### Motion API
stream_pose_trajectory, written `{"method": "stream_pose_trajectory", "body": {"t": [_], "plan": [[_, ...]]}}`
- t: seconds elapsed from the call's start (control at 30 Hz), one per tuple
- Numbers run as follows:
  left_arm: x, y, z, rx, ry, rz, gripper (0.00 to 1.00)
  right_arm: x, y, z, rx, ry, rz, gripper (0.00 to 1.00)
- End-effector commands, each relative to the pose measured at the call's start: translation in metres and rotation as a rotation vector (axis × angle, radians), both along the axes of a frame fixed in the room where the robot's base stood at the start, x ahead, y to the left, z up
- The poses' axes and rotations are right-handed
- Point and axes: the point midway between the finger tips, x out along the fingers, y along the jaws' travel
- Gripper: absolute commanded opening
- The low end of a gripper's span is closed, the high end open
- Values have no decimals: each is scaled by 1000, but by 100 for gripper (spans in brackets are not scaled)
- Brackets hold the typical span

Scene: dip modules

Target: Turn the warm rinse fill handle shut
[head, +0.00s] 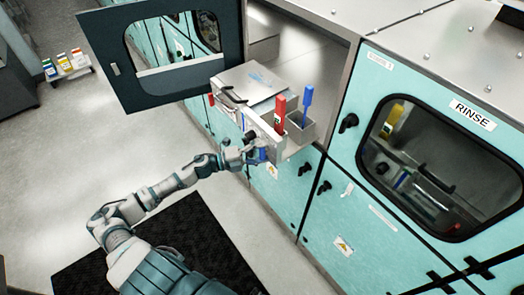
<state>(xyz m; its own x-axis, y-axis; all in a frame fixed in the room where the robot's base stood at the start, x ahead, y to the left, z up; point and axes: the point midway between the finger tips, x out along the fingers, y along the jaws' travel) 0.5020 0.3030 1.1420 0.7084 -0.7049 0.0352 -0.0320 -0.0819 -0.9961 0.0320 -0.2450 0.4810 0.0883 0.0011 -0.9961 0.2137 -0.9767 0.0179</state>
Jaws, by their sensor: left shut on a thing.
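My left gripper (252,150) is at the front face of the open module's grey tank unit (303,133). It is shut on a small blue handle (262,154) low on that front. The fingers hide part of the handle, so its exact angle is hard to tell. No label that names it warm rinse fill is readable. My right gripper is not in view.
A dark-framed door (115,70) with a window stands open at the left. A red tool (279,112) and a blue tool (307,100) stand upright in the unit. A closed RINSE module (375,63) is at the right. Black matting (195,235) lies below.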

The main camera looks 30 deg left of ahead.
Motion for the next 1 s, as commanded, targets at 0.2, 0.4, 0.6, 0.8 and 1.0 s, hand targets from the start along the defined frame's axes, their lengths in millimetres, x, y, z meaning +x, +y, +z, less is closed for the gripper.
{"method": "stream_pose_trajectory", "body": {"t": [0.2,0.4,0.6,0.8,1.0], "plan": [[-2,-1,-6,73,-18,-2,33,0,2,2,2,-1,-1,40],[-2,-1,-7,97,-28,-3,33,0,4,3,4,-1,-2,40],[-2,-1,-8,101,-29,-4,33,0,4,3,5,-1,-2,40],[-2,-1,-8,100,-29,-5,73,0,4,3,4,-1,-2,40],[-2,-1,-6,99,-31,-3,94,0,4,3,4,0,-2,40]]}}
